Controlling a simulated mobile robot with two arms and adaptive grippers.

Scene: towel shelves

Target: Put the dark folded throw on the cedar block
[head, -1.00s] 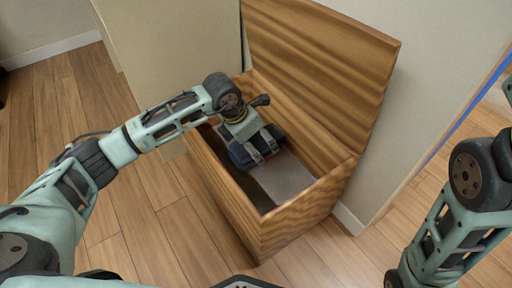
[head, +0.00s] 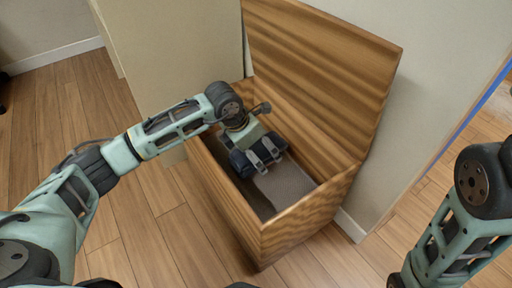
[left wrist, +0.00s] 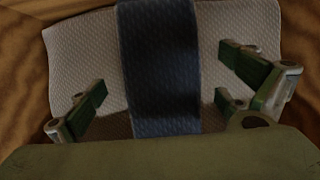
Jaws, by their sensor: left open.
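A dark navy folded throw (left wrist: 160,45) lies as a band across a pale textured cloth (left wrist: 85,55) in the left wrist view. In the head view the throw (head: 240,164) is low inside the open wooden chest, mostly hidden under my gripper, with the greyish cloth (head: 286,186) beside it. My left gripper (left wrist: 162,95) is open above the cloth, its fingers on either side of the throw and apart from it; it also shows in the head view (head: 266,153). I cannot pick out a cedar block. My right gripper is out of view.
The wooden chest (head: 262,240) has high side walls close around my left gripper, and its raised lid (head: 325,75) stands behind. A beige panel (head: 175,50) stands close to its left. Open wood floor lies in front and to the left.

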